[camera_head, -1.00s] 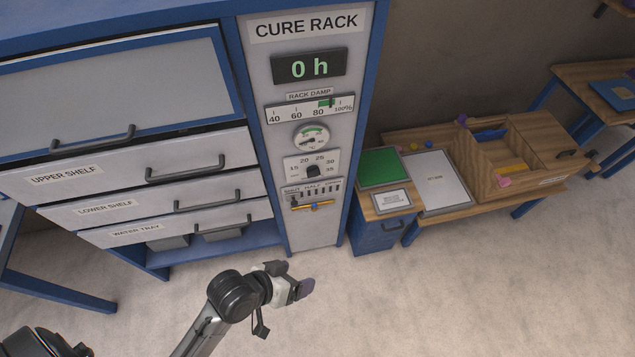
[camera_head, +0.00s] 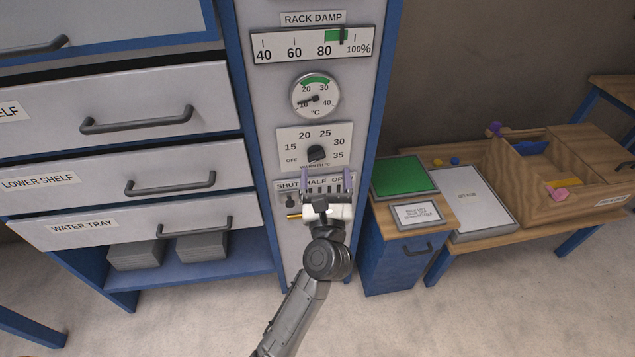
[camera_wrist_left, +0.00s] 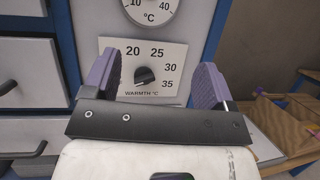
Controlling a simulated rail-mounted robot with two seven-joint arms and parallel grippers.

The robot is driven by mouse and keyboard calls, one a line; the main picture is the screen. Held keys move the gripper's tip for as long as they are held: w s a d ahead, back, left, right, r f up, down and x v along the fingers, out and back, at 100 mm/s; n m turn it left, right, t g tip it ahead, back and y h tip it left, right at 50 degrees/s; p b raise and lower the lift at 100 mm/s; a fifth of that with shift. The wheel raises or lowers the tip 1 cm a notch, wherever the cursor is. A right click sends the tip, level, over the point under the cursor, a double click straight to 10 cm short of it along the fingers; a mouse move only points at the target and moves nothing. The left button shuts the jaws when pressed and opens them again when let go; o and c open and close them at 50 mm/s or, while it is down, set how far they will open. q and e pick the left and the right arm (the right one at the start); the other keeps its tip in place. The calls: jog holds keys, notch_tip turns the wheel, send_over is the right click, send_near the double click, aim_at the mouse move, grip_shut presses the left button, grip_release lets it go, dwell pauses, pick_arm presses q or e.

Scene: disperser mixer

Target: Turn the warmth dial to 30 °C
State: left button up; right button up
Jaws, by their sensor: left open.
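The warmth dial (camera_head: 317,152) is a small black knob on a white plate marked OFF, 15, 20, 25, 30 and 35. It sits on the cure rack's narrow front panel, below a round °C gauge (camera_head: 315,97). I cannot tell its exact setting. My left gripper (camera_head: 325,184) is open and empty just below the dial plate, in front of the SHUT/HALF/OPEN slider scale, which it partly hides. In the left wrist view the dial (camera_wrist_left: 144,76) shows between the two purple fingers, beyond them and apart from them. My right gripper is not in view.
A rack damp scale (camera_head: 313,45) is higher on the panel. Drawers with protruding handles (camera_head: 157,188) are to the left. A blue cabinet (camera_head: 395,258) and a wooden bench with a crate (camera_head: 532,201) are to the right.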

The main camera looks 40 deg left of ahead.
aim_at(318, 159)
pick_arm(q)
jog(key=w+a+f+n+g+h+b, duration=0.1)
jog(key=w+a+f+n+g+b, duration=0.15)
jog(key=f+n+g+b, duration=0.55)
jog(key=w+a+t, duration=0.1)
jog(key=w+a, duration=0.2)
jog(key=w+a+f+m+t, duration=0.1)
jog(key=w+a, duration=0.5)
jog(key=shift+w+a+f+t, duration=0.1)
jog(key=shift+w+f+t, duration=0.15)
jog(key=shift+t, duration=0.15)
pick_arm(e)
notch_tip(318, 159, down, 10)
pick_arm(q)
jog(key=shift+c, duration=0.2)
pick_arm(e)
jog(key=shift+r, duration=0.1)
